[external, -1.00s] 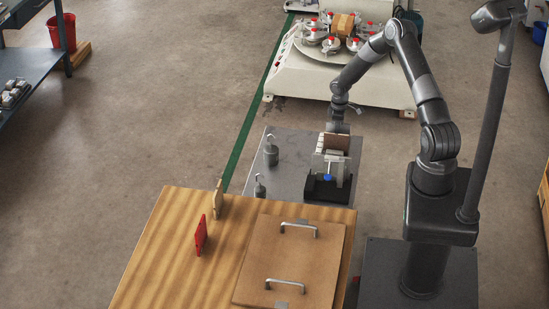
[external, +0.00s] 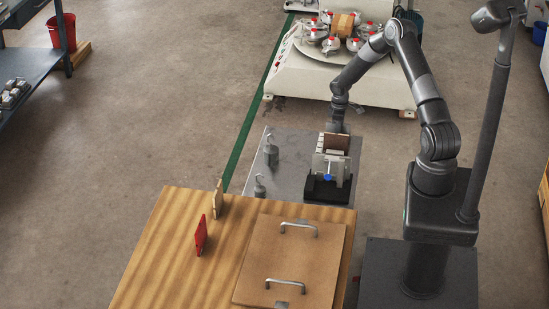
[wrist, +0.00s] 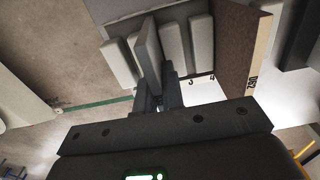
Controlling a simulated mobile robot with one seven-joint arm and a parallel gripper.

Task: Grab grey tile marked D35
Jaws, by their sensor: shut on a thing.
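Several light grey tiles stand side by side in the wrist view. My gripper (wrist: 158,97) is shut on one grey tile (wrist: 147,48), which sticks out closer to the camera than its neighbours. No D35 mark is readable on it. A brown tile (wrist: 243,50) with a pale edge stands just right of the grey ones; its edge mark is upside down and hard to read. In the external view, my gripper (external: 337,127) points down beside the brown tile (external: 337,143), at the fixture (external: 329,187) on the grey table. The held tile is largely hidden there.
Two hooked weights (external: 270,152) stand on the grey table left of the fixture. A red tile (external: 201,236) and a cream tile (external: 217,199) stand on the wooden table (external: 150,250), left of a brown board with two handles (external: 290,255). A white machine (external: 300,80) stands behind.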

